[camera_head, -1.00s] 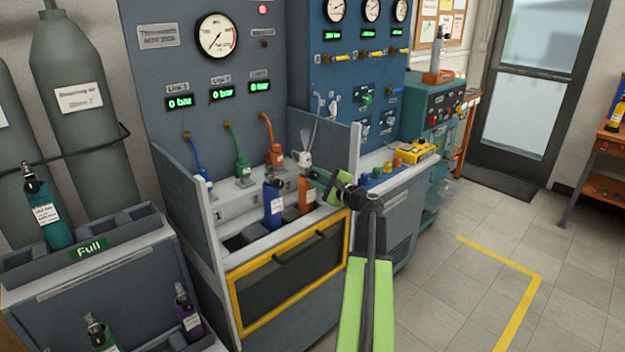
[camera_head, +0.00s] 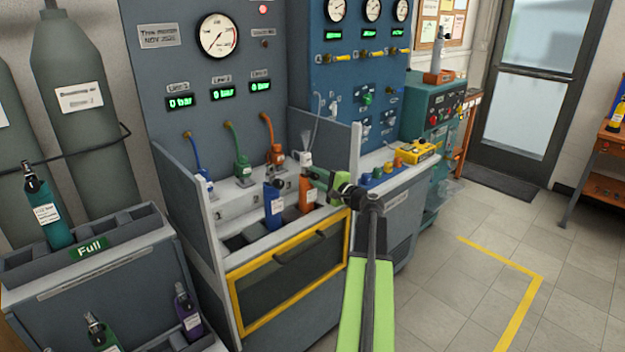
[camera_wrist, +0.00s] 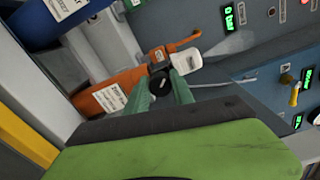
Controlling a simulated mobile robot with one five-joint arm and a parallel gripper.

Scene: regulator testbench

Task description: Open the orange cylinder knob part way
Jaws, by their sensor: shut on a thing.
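The orange cylinder (camera_head: 306,194) stands in the bench trough, right of the blue cylinder (camera_head: 273,206). It also shows in the wrist view (camera_wrist: 118,92), with a white label. Its black knob (camera_wrist: 161,82) has a pale mark and sits between the green fingertips of my gripper (camera_wrist: 163,88). The fingers are shut on this knob. In the head view my gripper (camera_head: 314,178) reaches the top of the orange cylinder from the right, and the knob itself is largely hidden there.
A yellow-framed panel (camera_head: 290,268) is on the bench front. A grey side wall (camera_head: 340,160) stands close behind my gripper. Blue, green and orange hose connectors (camera_head: 243,166) hang behind the cylinders. Line displays (camera_head: 220,93) read 0 bar. Open floor (camera_head: 450,290) lies at right.

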